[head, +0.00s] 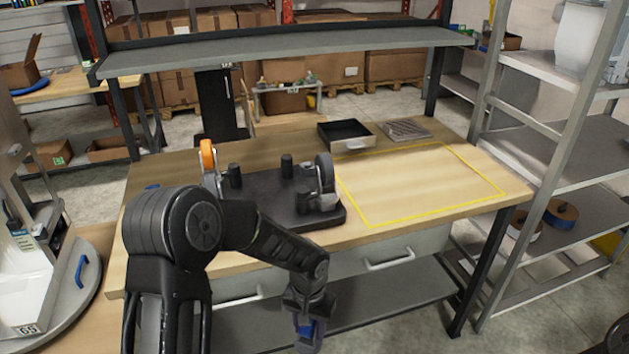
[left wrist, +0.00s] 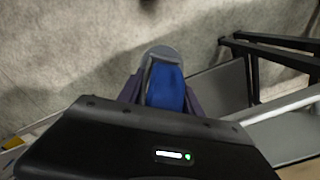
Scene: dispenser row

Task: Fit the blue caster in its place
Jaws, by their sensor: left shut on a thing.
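The blue caster (head: 306,327) is held in my left gripper (head: 309,312), low in front of the workbench's drawers in the head view. In the left wrist view the blue caster (left wrist: 165,86) shows its blue wheel and a grey rounded part between the fingers of my left gripper (left wrist: 160,92). A dark base plate (head: 290,196) lies on the bench. It bears an orange caster (head: 208,155) at its back left, a grey caster (head: 325,173) at its right, and two dark upright posts. My arm hides its front left part.
The wooden workbench (head: 470,215) has a clear area outlined in yellow. A black tray (head: 345,134) and a grey slotted plate (head: 407,130) lie at its back. A grey shelf (head: 280,48) spans above the bench. A metal rack (head: 570,150) stands close on the right.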

